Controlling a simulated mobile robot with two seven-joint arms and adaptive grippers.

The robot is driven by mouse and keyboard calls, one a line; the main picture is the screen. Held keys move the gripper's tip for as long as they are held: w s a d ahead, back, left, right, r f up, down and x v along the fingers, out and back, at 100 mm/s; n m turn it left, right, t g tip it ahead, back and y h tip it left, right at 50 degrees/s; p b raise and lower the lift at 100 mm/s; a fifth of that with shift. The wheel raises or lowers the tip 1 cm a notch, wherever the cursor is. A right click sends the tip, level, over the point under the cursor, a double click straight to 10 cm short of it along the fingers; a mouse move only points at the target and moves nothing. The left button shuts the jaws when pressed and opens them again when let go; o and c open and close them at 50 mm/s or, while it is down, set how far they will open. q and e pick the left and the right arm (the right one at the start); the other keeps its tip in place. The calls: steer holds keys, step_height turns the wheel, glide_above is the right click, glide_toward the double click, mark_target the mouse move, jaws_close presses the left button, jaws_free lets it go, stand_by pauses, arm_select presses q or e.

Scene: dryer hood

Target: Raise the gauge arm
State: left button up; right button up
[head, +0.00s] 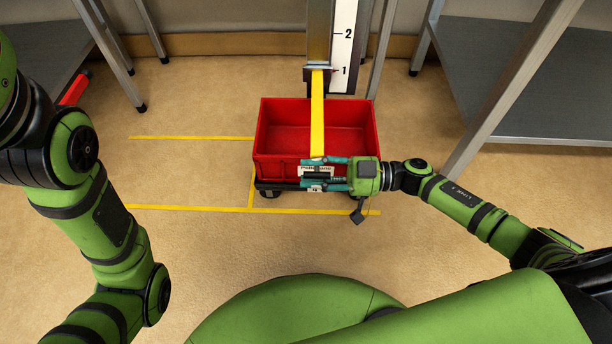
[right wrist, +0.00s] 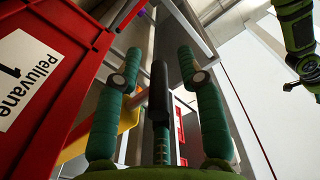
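The yellow gauge arm (head: 317,115) reaches forward from a metal post, over the red bin, its bracket (head: 318,68) beside the 1 on the white scale (head: 343,45). My right gripper (head: 312,172) is at the bin's front face, fingers pointing left, just below the arm's near end. In the right wrist view its two green fingers (right wrist: 158,85) are spread apart. A yellow piece (right wrist: 128,118) shows behind the left finger. My left gripper is out of view.
Yellow tape lines (head: 190,137) mark the floor. Metal tables stand left and right (head: 530,80). The floor left of the bin is clear.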

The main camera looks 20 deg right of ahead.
steer(key=shift+w+a, duration=0.2)
steer(key=shift+a, duration=0.45)
jaws_close()
steer(key=shift+r, duration=0.15)
